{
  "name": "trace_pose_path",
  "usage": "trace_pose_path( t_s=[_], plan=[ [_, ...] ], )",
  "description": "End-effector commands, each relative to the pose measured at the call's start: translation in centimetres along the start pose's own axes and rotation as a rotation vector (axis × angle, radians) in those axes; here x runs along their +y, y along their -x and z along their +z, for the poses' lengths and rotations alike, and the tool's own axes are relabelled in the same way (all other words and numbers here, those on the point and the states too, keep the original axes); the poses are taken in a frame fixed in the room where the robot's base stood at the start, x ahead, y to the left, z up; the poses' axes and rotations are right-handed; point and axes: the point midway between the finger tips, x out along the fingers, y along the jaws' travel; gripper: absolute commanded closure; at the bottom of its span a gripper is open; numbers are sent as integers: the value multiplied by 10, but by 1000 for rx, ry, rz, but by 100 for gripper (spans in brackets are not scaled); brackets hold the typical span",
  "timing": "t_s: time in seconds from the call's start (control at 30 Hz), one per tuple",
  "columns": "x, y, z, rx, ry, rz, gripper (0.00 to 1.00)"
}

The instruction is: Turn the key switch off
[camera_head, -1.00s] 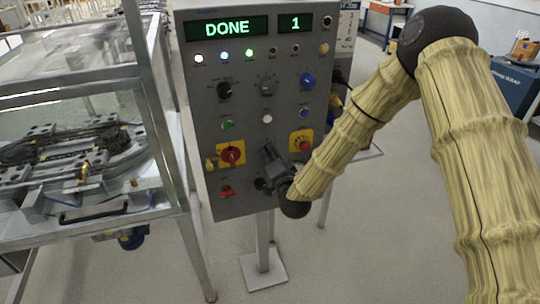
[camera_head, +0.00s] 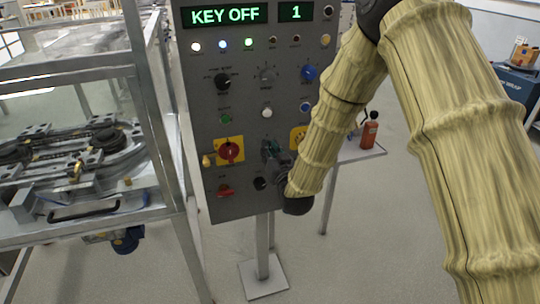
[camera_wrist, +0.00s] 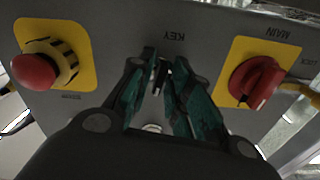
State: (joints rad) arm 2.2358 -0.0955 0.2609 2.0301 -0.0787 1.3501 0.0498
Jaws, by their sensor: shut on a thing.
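The grey control panel (camera_head: 250,105) stands in front of me, and its green display (camera_head: 224,15) reads "KEY OFF". My gripper (camera_wrist: 160,72) is at the panel's lower middle, below the upside-down "KEY" label in the wrist view. Its teal-padded fingers are shut on the key switch (camera_wrist: 159,78), a small dark piece between the tips. In the head view, my gripper (camera_head: 271,150) sits low on the panel right of the red main switch, and the key switch is hidden by the fingers and wrist.
The red main switch on its yellow plate (camera_wrist: 257,82) is right of my gripper in the wrist view. A red emergency button (camera_wrist: 35,71) is on the left. A framed track machine (camera_head: 80,150) stands left of the panel. A table with a red bottle (camera_head: 370,132) is behind.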

Motion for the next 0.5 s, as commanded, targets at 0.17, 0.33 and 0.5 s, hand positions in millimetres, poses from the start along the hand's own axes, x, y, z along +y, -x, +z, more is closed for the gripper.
trace_pose_path(
  t_s=[0.17, 0.33, 0.5],
  plan=[
    [0, 0, 3, -2, 101, 0, 100],
    [0, 0, 2, -2, 161, 0, 100],
    [1, 0, 1, -2, 189, 1, 100]
  ],
)
